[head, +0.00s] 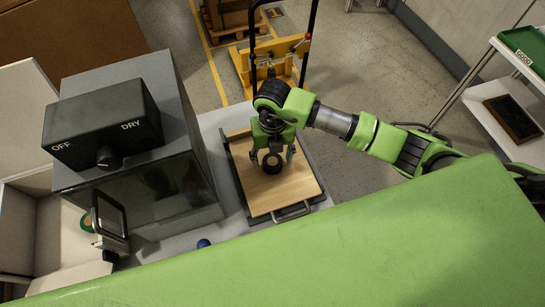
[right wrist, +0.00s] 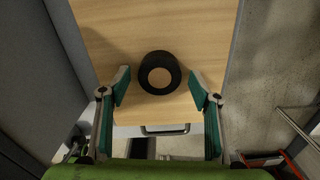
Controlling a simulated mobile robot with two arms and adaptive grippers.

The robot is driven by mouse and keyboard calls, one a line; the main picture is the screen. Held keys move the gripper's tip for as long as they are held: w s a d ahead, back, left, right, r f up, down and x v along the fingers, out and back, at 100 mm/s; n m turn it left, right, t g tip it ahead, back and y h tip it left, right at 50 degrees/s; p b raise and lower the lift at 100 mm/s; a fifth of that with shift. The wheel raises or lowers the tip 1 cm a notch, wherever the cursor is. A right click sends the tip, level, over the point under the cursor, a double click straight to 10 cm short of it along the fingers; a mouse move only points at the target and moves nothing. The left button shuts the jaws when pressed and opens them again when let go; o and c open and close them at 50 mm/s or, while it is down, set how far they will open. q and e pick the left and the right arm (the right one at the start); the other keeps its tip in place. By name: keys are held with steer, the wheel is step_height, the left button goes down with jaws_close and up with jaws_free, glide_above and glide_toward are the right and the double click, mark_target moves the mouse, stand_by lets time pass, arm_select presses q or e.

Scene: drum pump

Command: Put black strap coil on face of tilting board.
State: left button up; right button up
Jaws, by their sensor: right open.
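The black strap coil (head: 272,163) is a short black ring on the wooden face of the tilting board (head: 285,197). In the right wrist view the coil (right wrist: 160,73) shows its round hole, with wood grain of the board (right wrist: 205,28) around it. My right gripper (head: 273,155) is above the coil with its fingers apart. In the right wrist view my right gripper (right wrist: 160,85) has one fingertip on each side of the coil, with a gap between each and the coil. My left gripper is not in view.
A dark grey box with an OFF/DRY switch (head: 102,125) stands close on the left of the board. A metal handle (head: 291,212) is at the board's near edge. A blue knob (head: 203,243) lies nearer. A white shelf cart (head: 482,88) stands far right.

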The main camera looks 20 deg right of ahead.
mark_target(272, 161)
step_height(272, 161, up, 12)
steer(key=b, duration=0.3)
steer(key=shift+f, duration=0.2)
stand_by(0.3)
